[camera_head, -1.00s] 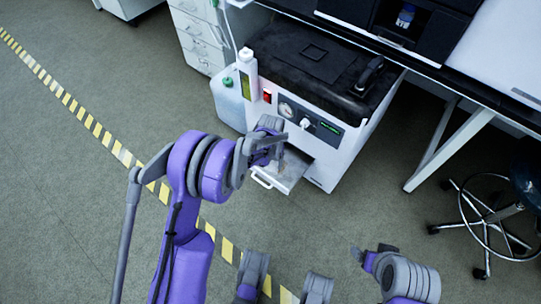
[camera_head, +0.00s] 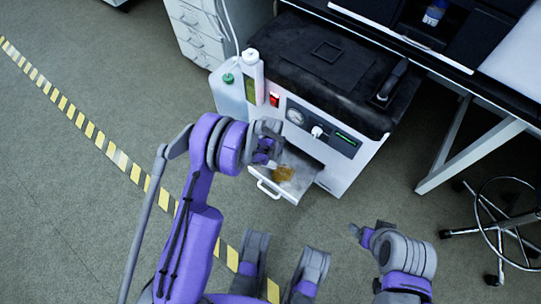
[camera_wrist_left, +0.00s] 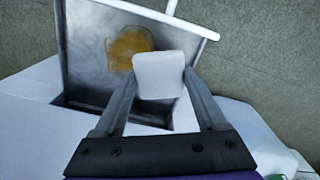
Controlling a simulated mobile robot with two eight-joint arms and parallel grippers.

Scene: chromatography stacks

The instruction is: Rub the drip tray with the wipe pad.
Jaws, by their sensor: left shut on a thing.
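The drip tray (camera_head: 266,183) is a shallow metal tray pulled out of the front of a white machine. A yellow-brown stain (camera_head: 284,173) lies on its floor; it also shows in the left wrist view (camera_wrist_left: 124,44). My left gripper (camera_head: 266,150) is above the tray's inner part, near the machine front. In the left wrist view it is shut on the wipe pad (camera_wrist_left: 159,75), a white rounded square, which overlaps the stain's edge in the picture. I cannot tell whether the pad touches the tray. My right gripper (camera_head: 356,232) is low at right, away from the tray; its fingers are unclear.
The white machine (camera_head: 345,170) has a dark top, a gauge and a switch. A bottle (camera_head: 251,75) and a jug with a green cap (camera_head: 229,98) stand at its left. A wheeled stool (camera_head: 500,230) is at right. The floor in front is open.

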